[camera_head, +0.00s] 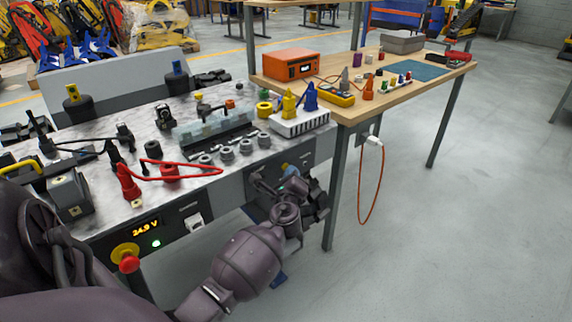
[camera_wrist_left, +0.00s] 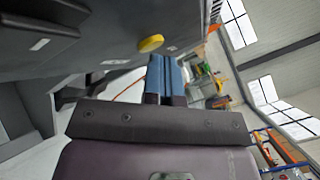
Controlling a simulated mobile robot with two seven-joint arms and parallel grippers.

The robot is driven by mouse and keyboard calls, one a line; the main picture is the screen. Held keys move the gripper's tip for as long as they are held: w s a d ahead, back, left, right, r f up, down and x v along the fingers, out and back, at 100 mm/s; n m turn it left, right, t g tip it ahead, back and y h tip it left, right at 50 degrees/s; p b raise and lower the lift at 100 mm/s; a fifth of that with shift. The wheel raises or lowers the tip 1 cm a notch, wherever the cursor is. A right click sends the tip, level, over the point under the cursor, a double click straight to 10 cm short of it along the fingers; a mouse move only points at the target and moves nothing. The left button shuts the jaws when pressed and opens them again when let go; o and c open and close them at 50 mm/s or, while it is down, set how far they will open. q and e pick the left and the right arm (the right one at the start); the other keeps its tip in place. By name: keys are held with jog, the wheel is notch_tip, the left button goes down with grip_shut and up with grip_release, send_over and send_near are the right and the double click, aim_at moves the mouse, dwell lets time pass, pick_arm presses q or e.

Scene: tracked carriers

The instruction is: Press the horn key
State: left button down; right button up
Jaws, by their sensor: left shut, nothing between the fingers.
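A round yellow key (camera_wrist_left: 151,43), likely the horn key, stands out from the grey front panel in the left wrist view. In the head view a small yellow spot (camera_head: 285,168) shows on the bench's front, partly hidden by my wrist. My left gripper (camera_head: 296,176) is at this front panel, below the worktop. In the left wrist view its blue fingers (camera_wrist_left: 160,60) are shut and empty. Their tips are close below the yellow key, slightly to its right; I cannot tell whether they touch. My right gripper is not in view.
The bench's marble top (camera_head: 108,203) holds black clamps, grey rings and a red cable (camera_head: 185,176). A red-and-yellow knob (camera_head: 126,258) and a white switch (camera_head: 194,222) are on its front. A wooden table (camera_head: 400,92) adjoins at right, with an orange cord hanging. Floor at right is clear.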

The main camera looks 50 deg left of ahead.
pick_arm(q)
jog(key=shift+s+d, duration=0.1)
jog(key=shift+d, duration=0.55)
jog(key=shift+s+d, duration=0.2)
jog(key=shift+d, duration=2.35)
jog(key=shift+f, duration=0.1)
